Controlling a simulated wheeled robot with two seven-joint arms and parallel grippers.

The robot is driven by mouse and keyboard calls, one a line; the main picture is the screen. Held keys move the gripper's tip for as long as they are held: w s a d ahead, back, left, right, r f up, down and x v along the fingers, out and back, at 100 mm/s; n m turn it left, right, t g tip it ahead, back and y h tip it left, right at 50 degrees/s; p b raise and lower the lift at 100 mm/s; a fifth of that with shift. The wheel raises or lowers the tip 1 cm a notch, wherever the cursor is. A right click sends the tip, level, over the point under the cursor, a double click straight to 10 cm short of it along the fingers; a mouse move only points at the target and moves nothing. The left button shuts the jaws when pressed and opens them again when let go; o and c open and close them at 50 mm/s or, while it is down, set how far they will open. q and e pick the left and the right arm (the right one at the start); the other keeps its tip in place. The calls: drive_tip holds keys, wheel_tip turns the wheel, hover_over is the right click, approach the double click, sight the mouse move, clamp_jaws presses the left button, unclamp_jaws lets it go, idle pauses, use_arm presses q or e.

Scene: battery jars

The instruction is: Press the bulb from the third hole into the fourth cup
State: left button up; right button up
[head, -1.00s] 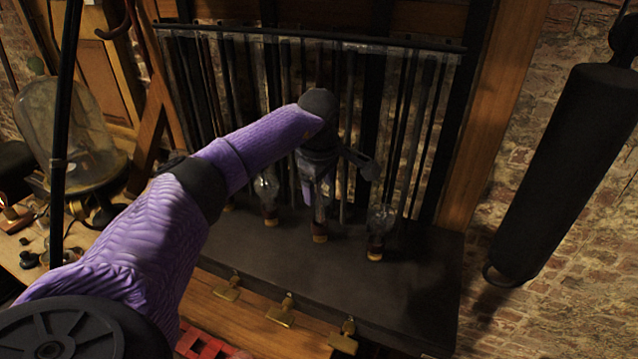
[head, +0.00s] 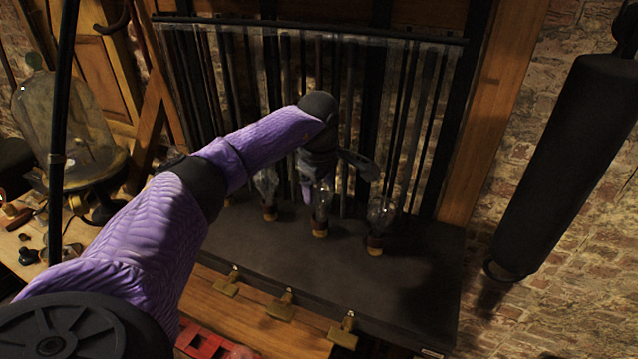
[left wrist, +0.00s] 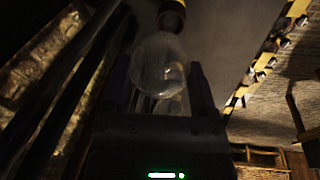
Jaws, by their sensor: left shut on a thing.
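My left gripper (head: 318,182) reaches down over the dark slab (head: 270,255) and is shut on a clear glass bulb (head: 321,205). The bulb is upright with its brass-coloured base downward, at or close to the slab; I cannot tell if the base touches a cup. In the left wrist view the bulb (left wrist: 158,65) sits between the two fingers, its base pointing away from the gripper. Another bulb (head: 381,215) stands to the right and one (head: 266,187) to the left, both upright. The holes and cups are not clear. My right gripper is not in view.
Tall glass tubes and dark rods hang from a black bar (head: 300,30) close behind. Brass clips (head: 283,303) line the slab's front edge. A glass bell jar (head: 75,115) stands at left and a black cylinder (head: 560,170) hangs at right. The slab's front is clear.

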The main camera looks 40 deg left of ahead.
use_arm(q)
drive_tip(key=shift+f, duration=0.45)
idle(0.4)
